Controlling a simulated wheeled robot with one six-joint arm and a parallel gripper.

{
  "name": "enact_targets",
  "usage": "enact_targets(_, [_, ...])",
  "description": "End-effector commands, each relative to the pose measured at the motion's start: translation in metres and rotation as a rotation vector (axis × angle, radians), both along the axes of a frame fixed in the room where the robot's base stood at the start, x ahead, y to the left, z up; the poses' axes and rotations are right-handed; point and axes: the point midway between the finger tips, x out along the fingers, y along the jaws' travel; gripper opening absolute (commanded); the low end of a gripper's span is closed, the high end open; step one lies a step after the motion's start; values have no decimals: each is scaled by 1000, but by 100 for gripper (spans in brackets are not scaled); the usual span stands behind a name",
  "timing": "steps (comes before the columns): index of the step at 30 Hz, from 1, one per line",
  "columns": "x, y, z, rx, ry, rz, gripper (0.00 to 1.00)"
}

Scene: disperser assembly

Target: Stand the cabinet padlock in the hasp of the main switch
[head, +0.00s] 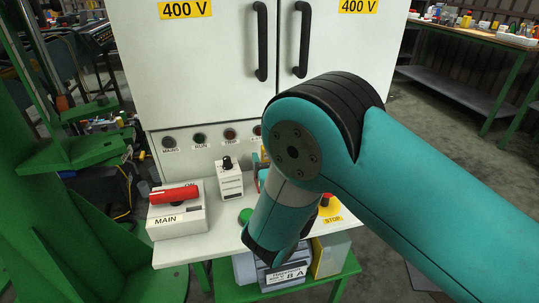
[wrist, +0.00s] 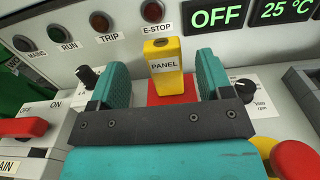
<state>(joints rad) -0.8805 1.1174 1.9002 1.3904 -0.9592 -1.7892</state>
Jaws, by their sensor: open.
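The main switch (head: 178,220) is a grey box marked MAIN with a red handle (head: 176,194) lying across its top; it also shows at the left edge of the wrist view (wrist: 30,145), with OFF and ON marks. I cannot make out its hasp clearly. A yellow block marked PANEL (wrist: 163,66) stands upright on a red base in the wrist view; I cannot tell whether it is the cabinet padlock, and no shackle shows. My gripper (wrist: 163,85) is open, one teal finger on each side of the block, with gaps. In the head view my arm mostly hides this spot.
A small white knob box (head: 229,182) stands between the main switch and my arm. A red mushroom button (wrist: 293,160) and a knob box (wrist: 252,95) are to the right. The white cabinet (head: 230,60) rises behind the shelf. A green button (head: 245,216) is near the front.

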Motion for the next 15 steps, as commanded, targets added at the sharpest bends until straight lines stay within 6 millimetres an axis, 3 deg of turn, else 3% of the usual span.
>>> enact_targets(7, [36, 6, 4, 3, -1, -3, 72])
enact_targets(15, [43, 10, 2, 0, -1, 0, 72])
